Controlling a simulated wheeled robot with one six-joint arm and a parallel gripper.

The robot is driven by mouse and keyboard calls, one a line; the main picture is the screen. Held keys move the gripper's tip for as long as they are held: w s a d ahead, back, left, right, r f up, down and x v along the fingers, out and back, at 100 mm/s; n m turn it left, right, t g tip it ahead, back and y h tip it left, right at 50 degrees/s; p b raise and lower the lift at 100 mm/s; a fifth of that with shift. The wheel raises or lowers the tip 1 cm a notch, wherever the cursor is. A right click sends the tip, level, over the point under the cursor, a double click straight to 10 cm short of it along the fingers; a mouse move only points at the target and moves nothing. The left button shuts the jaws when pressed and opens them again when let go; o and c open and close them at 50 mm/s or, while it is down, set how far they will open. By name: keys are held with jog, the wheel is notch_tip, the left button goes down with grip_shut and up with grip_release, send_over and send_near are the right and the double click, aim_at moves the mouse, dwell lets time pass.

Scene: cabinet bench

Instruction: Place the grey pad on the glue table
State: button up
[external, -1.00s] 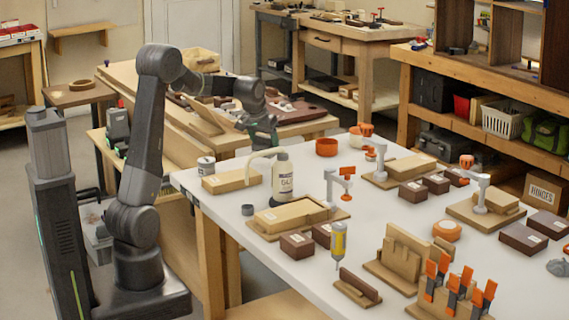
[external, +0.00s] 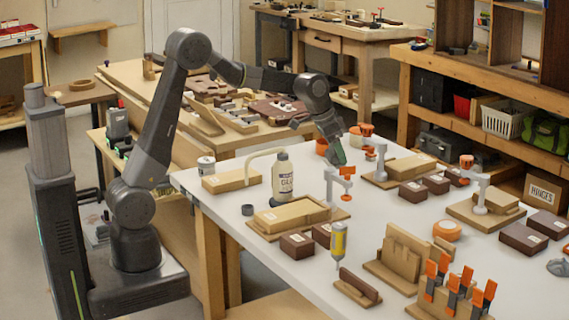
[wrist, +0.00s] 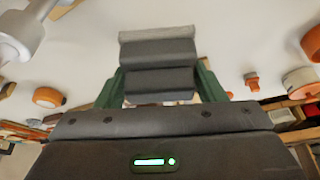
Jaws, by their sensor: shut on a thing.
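My gripper (external: 335,152) is over the white glue table (external: 230,225), near its back edge, behind the orange clamps. In the wrist view, the green fingers of my gripper (wrist: 160,82) are shut on the grey pad (wrist: 159,52), a dark ribbed block with a lighter edge. I cannot make out the pad in the external view, and I cannot tell how high it is above the table. A glue bottle (external: 282,178) stands on the table left of my gripper.
Wood blocks (external: 292,214), dark boxes (external: 297,243) and more clamps (external: 482,187) crowd the table. A bare strip lies along its left front.

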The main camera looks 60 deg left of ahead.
jog(key=w+d+r+m+g+h+p, duration=0.15)
jog(key=d+p, duration=0.25)
jog(key=d, duration=0.4)
jog(key=w+d+m+t+p, duration=0.1)
jog(key=w+d+m+p, duration=0.2)
jog(key=d, duration=0.5)
jog(key=shift+m+g, duration=0.25)
jog(key=x, duration=0.3)
jog(key=s+x, duration=0.1)
jog(key=x, duration=0.1)
jog(key=shift+d+f+p, duration=0.1)
jog(key=shift+f+p, duration=0.25)
jog(key=shift+f, duration=2.6)
jog(key=o, duration=1)
jog(key=shift+r, duration=0.1)
jog(key=shift+s+r, duration=0.1)
jog(key=shift+r, duration=0.15)
jog(key=v, duration=1.1)
jog(key=shift+s+a+r, duration=0.1)
jog(key=shift+a+r, duration=0.1)
jog(key=shift+r, duration=0.05)
